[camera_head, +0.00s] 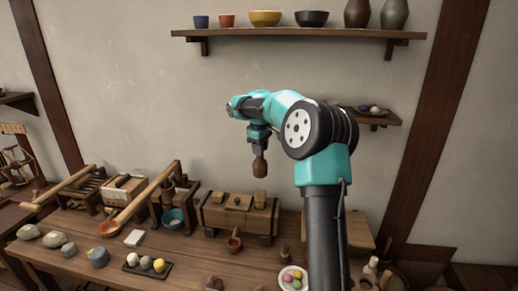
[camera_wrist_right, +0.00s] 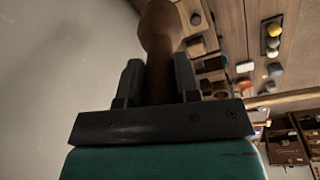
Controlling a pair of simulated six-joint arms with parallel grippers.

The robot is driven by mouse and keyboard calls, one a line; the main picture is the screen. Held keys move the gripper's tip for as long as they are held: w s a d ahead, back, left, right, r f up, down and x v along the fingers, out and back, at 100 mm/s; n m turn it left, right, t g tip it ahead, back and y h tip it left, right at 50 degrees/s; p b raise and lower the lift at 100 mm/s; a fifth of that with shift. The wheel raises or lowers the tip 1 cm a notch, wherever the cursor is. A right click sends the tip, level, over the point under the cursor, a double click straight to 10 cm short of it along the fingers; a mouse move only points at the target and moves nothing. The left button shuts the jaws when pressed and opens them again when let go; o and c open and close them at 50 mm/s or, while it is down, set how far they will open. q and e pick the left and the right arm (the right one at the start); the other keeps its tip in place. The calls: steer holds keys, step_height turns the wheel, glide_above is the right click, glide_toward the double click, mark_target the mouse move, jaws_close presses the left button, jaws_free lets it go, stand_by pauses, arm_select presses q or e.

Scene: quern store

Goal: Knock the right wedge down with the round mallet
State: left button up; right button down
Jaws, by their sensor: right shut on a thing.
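The round mallet (camera_head: 260,168) is dark brown wood and hangs head down from my right gripper (camera_head: 259,150). In the wrist view the fingers (camera_wrist_right: 158,82) are shut on the mallet's handle (camera_wrist_right: 160,75), and its wider end (camera_wrist_right: 160,25) points away from the gripper. Below it on the bench stands a wooden block press (camera_head: 238,220). The right wedge (camera_head: 260,198) stands upright in its top, standing higher than the middle piece (camera_head: 241,204). The left wedge (camera_head: 217,198) is at the other end. The mallet is above the right wedge and apart from it. My left gripper is not in view.
On the bench (camera_head: 205,262), a teal bowl (camera_head: 173,218) and a long wooden lever (camera_head: 147,192) are left of the press. A plate of coloured balls (camera_head: 293,279) lies front right. A shelf (camera_head: 300,34) with bowls hangs above.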

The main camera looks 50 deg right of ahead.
mark_target(260, 161)
steer(key=shift+f, duration=1.75)
step_height(260, 161, down, 5)
steer(key=shift+f, duration=0.1)
steer(key=shift+r, duration=1.9)
steer(key=shift+f, duration=0.35)
